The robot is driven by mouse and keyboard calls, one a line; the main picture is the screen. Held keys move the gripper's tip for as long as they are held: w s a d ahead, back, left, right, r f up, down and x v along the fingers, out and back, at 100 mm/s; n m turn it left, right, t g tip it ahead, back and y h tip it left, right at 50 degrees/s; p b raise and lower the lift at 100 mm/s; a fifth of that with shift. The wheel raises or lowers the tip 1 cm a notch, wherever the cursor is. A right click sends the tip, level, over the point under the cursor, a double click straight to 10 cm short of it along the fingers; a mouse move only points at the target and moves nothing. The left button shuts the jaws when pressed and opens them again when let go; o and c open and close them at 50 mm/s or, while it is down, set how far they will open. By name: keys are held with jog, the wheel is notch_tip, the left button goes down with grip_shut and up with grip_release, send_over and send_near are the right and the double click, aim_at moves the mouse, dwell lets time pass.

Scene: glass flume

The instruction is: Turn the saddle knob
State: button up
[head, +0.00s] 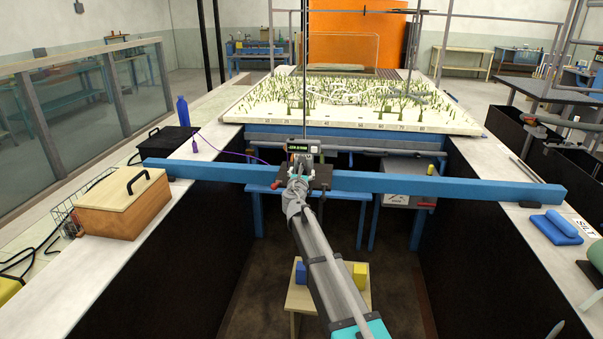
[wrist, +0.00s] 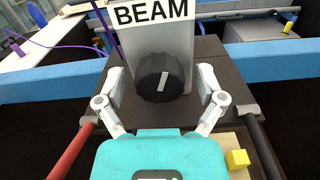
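The saddle knob (wrist: 153,88) is black and ribbed, with a white pointer line tilted slightly right of upright. My gripper (wrist: 160,78) is open, with one pale finger on each side of the knob and a visible gap on both sides. In the head view my gripper (head: 297,188) is at the saddle in the middle of the blue beam (head: 430,184), and my arm hides the knob there.
A red handle (wrist: 72,152) and a black handle (wrist: 262,150) stick out on either side of the saddle. A wooden box (head: 125,205) stands on the left ledge. A small table with blue and yellow blocks (head: 360,274) is below. The flume bed (head: 345,105) lies behind.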

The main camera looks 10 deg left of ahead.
jog(key=c, duration=1)
jog(key=shift+m, duration=0.3)
jog(key=shift+m, duration=1.3)
jog(key=o, duration=1.1)
jog(key=shift+o, duration=0.2)
jog(key=shift+s, duration=0.1)
jog(key=s, duration=1.2)
jog(key=shift+a, duration=0.25)
